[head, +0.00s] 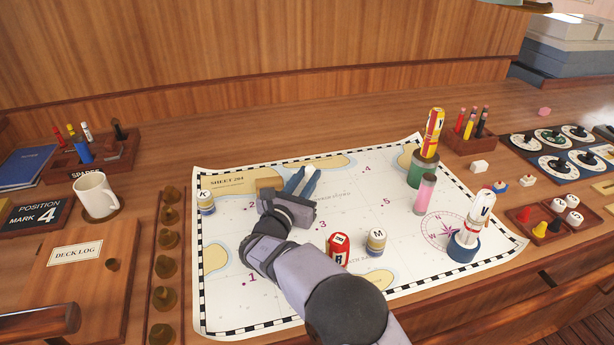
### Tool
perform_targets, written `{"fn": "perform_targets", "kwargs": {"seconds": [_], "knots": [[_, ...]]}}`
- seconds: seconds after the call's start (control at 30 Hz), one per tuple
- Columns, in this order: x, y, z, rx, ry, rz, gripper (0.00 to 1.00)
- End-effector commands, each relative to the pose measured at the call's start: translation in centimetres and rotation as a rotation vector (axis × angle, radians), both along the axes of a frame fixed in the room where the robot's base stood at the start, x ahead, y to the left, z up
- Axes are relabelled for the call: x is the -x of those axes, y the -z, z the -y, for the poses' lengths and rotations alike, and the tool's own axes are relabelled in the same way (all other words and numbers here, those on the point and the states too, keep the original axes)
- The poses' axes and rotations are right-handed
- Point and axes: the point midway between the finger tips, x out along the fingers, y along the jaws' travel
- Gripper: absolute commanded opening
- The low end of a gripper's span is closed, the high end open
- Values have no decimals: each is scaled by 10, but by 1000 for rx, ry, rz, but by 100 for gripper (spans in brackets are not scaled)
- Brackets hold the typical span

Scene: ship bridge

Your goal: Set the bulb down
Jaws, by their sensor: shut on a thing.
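My gripper (302,183) is over the upper left part of the paper chart (232,290), its fingers pointing away from the camera. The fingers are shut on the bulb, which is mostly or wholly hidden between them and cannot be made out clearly. I cannot tell whether it touches the chart. A tan block (266,186) shows just left of the fingers.
A K-marked pot (205,202) stands at the chart's left edge. A red-and-white piece (338,250) and an M-marked pot (375,243) stand near my arm. A pink cylinder (425,195), green stand (421,172) and blue-based holder (463,248) stand right.

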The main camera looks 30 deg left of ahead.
Motion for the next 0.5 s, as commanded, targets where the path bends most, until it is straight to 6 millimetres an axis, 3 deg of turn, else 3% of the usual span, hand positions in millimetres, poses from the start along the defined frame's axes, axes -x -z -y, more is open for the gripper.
{"fn": "perform_targets", "kwargs": {"seconds": [0.27,0.3,0.37,0.5], "knots": [[0,3,0,-1,0,0,0],[0,3,0,-1,0,0,23],[0,2,0,-1,0,0,38],[0,2,0,-1,0,0,40]]}}
